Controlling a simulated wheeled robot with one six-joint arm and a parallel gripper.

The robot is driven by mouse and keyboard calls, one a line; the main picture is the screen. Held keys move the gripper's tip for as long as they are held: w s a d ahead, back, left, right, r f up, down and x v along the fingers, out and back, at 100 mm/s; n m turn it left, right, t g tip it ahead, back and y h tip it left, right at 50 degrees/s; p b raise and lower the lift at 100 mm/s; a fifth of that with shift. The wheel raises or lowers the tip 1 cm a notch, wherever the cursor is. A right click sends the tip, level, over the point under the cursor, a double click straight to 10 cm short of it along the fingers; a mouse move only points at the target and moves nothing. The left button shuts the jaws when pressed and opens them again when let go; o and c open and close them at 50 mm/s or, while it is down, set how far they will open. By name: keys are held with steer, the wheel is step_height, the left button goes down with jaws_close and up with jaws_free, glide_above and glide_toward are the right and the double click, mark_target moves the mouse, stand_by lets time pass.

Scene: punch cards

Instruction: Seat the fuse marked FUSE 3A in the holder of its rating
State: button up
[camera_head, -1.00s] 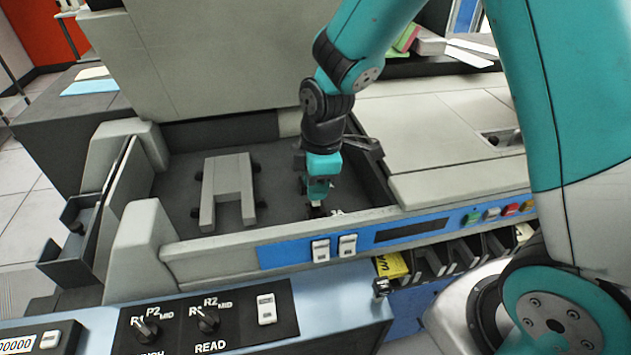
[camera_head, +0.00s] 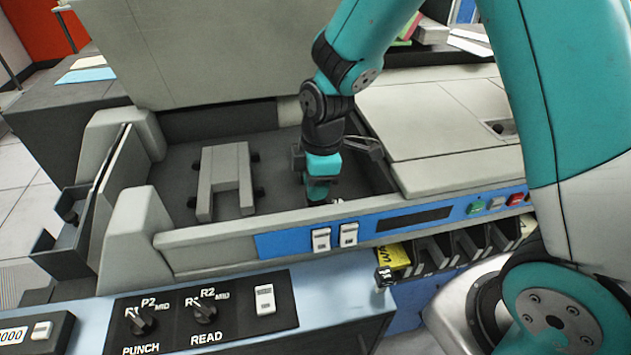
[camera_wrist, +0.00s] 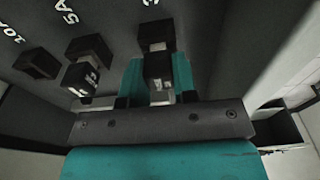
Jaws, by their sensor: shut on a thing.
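My gripper (camera_wrist: 158,80) is shut on a small dark fuse (camera_wrist: 158,68) between its teal fingers in the wrist view. A black holder (camera_wrist: 156,35) is just beyond the fuse, its label cut off at the top edge. I cannot tell whether the fuse is in that holder or only against it. To the left is a black holder (camera_wrist: 88,46) marked 5A, with another dark block with pale marks (camera_wrist: 82,78) by it. A holder (camera_wrist: 36,64) marked 10A is farther left. In the head view my gripper (camera_head: 318,194) is low in the machine's recess; its tips are partly hidden.
A grey U-shaped block (camera_head: 224,170) lies on the recess floor to the left. The recess's front wall with a blue switch panel (camera_head: 290,243) stands close in front of my gripper. A grey cover (camera_head: 440,135) lies to the right.

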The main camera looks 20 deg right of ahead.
steer(key=o, duration=1.1)
steer(key=shift+c, duration=0.2)
steer(key=shift+r, duration=0.15)
step_height(320, 180, up, 17)
steer(key=d+p, duration=0.1)
steer(key=shift+s+d, duration=0.15)
steer(key=shift+d, duration=0.15)
steer(key=shift+r, duration=0.1)
steer(key=s+a+r+m+y+p, duration=0.1)
steer(key=s+a+r+m, duration=0.1)
steer(key=s, duration=0.4)
steer(key=s+a+r+m+y+p, duration=0.1)
steer(key=s+a+r+m+p, duration=0.1)
steer(key=s+m, duration=0.2)
steer(key=s+a+r+m+y+p, duration=0.1)
steer(key=s+a+r+m, duration=0.1)
steer(key=s, duration=0.6)
steer(key=shift+s+m+p, duration=0.4)
